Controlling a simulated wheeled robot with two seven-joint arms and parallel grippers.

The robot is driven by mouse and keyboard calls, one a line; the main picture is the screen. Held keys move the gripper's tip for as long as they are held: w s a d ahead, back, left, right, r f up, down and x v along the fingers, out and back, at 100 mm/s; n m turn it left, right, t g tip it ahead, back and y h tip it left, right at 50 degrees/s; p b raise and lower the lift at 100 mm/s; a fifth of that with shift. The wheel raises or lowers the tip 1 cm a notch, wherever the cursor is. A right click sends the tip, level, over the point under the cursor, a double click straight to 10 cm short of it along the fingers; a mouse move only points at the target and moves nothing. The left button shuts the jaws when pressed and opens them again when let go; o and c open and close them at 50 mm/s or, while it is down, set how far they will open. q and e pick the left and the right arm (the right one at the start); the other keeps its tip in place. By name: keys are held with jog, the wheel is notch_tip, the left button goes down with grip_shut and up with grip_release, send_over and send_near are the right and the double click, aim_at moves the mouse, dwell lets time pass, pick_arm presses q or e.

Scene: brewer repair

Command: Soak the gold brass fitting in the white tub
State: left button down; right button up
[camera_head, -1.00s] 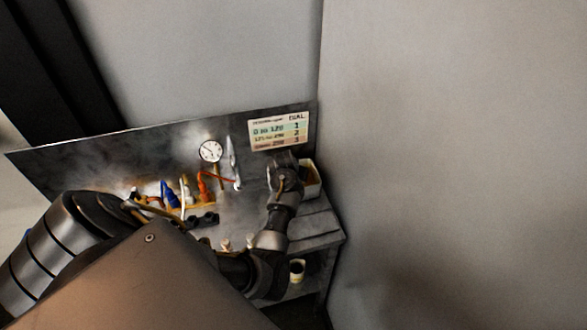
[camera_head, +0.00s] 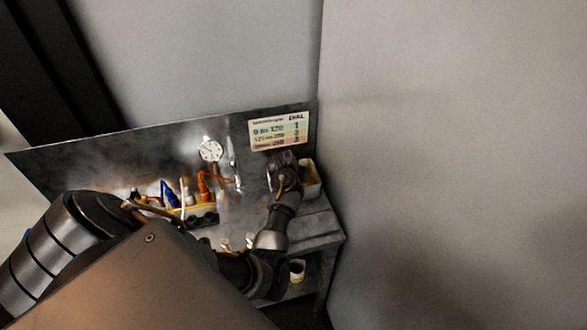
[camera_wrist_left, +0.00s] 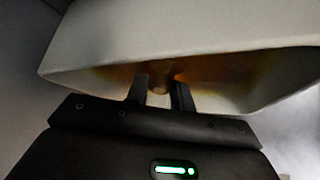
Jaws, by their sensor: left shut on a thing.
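The white tub (camera_head: 312,182) stands at the right end of the bench, against the wall and partly hidden by my left arm. In the left wrist view, its pale wall (camera_wrist_left: 200,38) fills the upper part, with brownish-orange colour inside. My left gripper (camera_wrist_left: 160,92) has its two dark fingers reaching into the tub's opening. They are shut on the gold brass fitting (camera_wrist_left: 160,82), a small, dim brownish shape at the fingertips. Whether it touches the tub's bottom or any liquid cannot be told. My right gripper is not in view.
A metal backboard carries a round gauge (camera_head: 210,150) and a printed chart (camera_head: 279,132). A yellow tray (camera_head: 205,208) with blue, white and orange items is left of my arm. A small pale cup (camera_head: 297,270) sits on the lower shelf. A wall closes off the right.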

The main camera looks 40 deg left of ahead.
pick_arm(q)
notch_tip(320, 180, up, 6)
jog(key=p, duration=0.5)
jog(key=shift+f+p, duration=0.25)
jog(key=shift+p, duration=0.15)
jog(key=shift+r, duration=2.2)
jog(key=shift+r, duration=2)
jog(key=shift+f, duration=0.1)
